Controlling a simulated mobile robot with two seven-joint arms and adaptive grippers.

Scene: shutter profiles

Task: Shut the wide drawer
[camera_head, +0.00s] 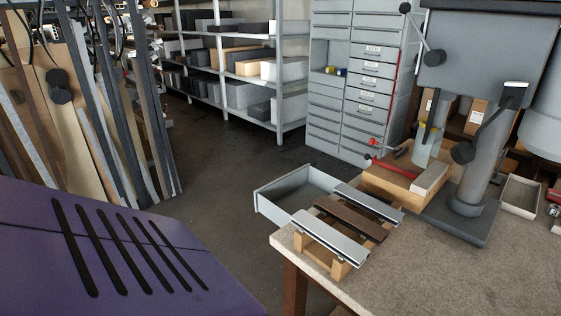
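A grey, open-topped drawer (275,207) shows in the head view near the middle, at the far left corner of the workbench. It stands out to the left, and its inside looks empty. Its right end is hidden behind shutter profiles, so I cannot see what it slides into. Two light grey profiles (330,238) and a brown profile (351,218) rest on wooden supports in front of it. Neither my left nor my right gripper is in view.
The workbench (440,270) has a drill press (470,125) and a small tray (520,196) on it; its front is clear. A tall grey drawer cabinet (372,98) and shelves stand behind. A purple slotted surface (185,250) fills the lower left. Long profiles lean at left.

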